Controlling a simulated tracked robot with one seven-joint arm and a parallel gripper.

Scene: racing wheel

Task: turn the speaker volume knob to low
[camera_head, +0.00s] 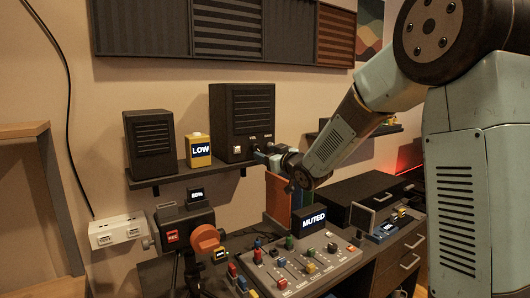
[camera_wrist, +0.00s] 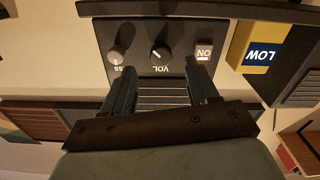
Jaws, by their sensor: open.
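The larger dark speaker (camera_head: 228,108) stands at the right end of the wall shelf. Its volume knob, marked VOL (camera_wrist: 161,55), is dark with a pale pointer line toward the upper left in the upside-down wrist view. My gripper (camera_wrist: 162,80) is open and empty, with its fingers apart in front of the speaker panel. The knob shows beyond the gap between the fingertips, and I see no contact. In the head view my gripper (camera_head: 262,155) is at the speaker's lower right and hides part of its front. A yellow box (camera_head: 199,151) beside the speaker reads LOW.
A second knob (camera_wrist: 115,57) and a white ON button (camera_wrist: 203,51) flank the volume knob. A smaller speaker (camera_head: 150,145) stands on the shelf (camera_head: 170,180).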

